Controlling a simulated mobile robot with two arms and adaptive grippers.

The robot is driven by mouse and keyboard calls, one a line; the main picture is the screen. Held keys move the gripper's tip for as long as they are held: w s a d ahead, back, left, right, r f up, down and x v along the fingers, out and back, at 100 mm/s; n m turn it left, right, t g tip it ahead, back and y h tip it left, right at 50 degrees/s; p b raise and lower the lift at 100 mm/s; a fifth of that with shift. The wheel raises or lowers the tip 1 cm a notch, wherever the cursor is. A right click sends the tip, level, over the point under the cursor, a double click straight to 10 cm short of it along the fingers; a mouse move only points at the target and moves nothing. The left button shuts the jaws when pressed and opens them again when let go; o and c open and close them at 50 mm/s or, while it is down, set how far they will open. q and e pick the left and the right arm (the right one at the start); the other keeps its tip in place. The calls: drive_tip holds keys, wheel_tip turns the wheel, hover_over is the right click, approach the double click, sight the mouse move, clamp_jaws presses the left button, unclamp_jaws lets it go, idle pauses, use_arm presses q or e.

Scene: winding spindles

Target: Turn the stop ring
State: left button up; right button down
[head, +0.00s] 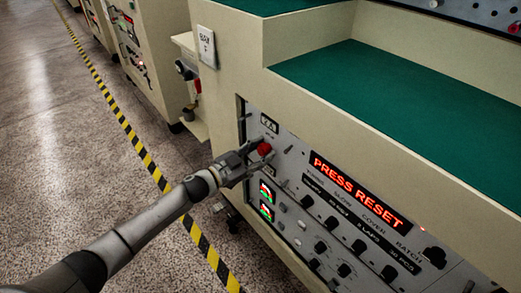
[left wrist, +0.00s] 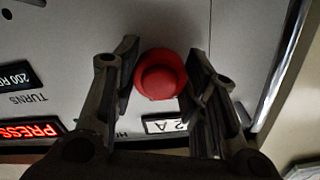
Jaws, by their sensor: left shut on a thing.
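The red stop ring (head: 264,148) is a round red knob on the grey control panel (head: 286,166) of the machine. In the left wrist view the ring (left wrist: 161,74) sits between the two fingers of my left gripper (left wrist: 163,62), one finger on each side. In the head view my left gripper (head: 259,153) reaches the panel from the left and is shut on the ring. The fingers hide part of the ring's sides. A lit display (head: 345,187) reads PRESS RESET. My right gripper is not in view.
Several black knobs (head: 331,223) and small switches cover the panel right of and below the ring. Two small lit gauges (head: 266,191) are below the gripper. A green-topped ledge (head: 400,110) juts above the panel. A yellow-black floor stripe (head: 150,165) runs along open floor at left.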

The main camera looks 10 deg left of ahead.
use_arm(q)
drive_tip(key=m, duration=0.2)
drive_tip(key=shift+m, duration=1.8)
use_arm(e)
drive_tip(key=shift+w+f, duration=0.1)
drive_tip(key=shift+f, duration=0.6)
use_arm(q)
drive_tip(key=o, duration=1)
drive_tip(key=shift+s+a, duration=0.1)
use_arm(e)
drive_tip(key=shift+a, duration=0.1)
use_arm(q)
drive_tip(key=v, duration=1.1)
drive_tip(key=shift+s+a, duration=0.25)
drive_tip(key=shift+a, duration=0.05)
